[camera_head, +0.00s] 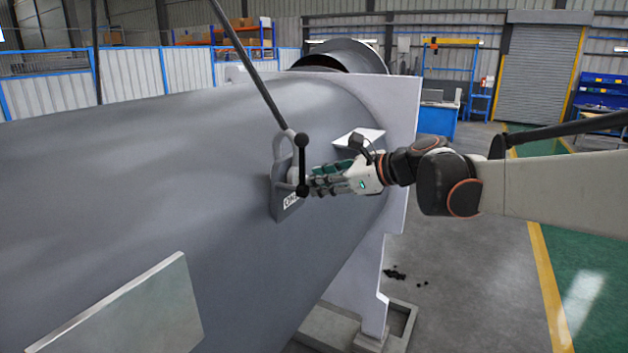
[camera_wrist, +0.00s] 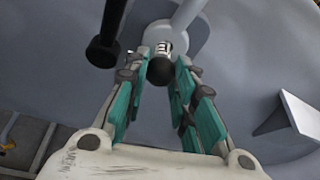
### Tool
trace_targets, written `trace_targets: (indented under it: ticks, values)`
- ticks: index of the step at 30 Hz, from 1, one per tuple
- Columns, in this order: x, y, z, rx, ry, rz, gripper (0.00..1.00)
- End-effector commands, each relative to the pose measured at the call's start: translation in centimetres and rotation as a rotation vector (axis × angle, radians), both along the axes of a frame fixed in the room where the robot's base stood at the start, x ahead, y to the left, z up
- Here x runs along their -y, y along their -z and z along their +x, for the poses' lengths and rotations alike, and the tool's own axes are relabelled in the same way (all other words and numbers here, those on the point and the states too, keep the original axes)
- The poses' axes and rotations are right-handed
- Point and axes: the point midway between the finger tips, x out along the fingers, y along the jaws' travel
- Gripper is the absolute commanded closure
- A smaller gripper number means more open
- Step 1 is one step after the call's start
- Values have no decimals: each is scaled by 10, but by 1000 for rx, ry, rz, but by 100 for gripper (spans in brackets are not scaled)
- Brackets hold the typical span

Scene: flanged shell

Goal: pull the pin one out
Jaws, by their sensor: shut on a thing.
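Pin one shows in the head view as a black bar handle (camera_head: 302,166) with a ball at each end, upright in front of a grey lug plate (camera_head: 279,208) on the big shell. The lug's white label is partly covered and reads something like "ONE". My gripper (camera_head: 310,184) reaches in from the right and is shut on the pin at the handle's lower end. In the wrist view my gripper (camera_wrist: 160,62) has its green-padded fingers on either side of a black ball (camera_wrist: 160,71). A second black end (camera_wrist: 104,50) lies left of the fingers.
A grey shackle (camera_head: 282,148) sits at the lug, with a dark sling (camera_head: 247,66) rising up-left from it. The large grey shell (camera_head: 120,190) fills the left. A pale flange plate (camera_head: 402,130) stands behind my gripper. Open floor (camera_head: 465,270) lies to the right.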

Motion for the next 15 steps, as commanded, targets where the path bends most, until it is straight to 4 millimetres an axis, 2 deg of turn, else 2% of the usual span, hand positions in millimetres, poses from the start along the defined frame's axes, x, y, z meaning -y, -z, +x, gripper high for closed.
trace_targets:
  ticks: [15]
  values:
    - [20, 1, -13, 0, 0, -1, 100]
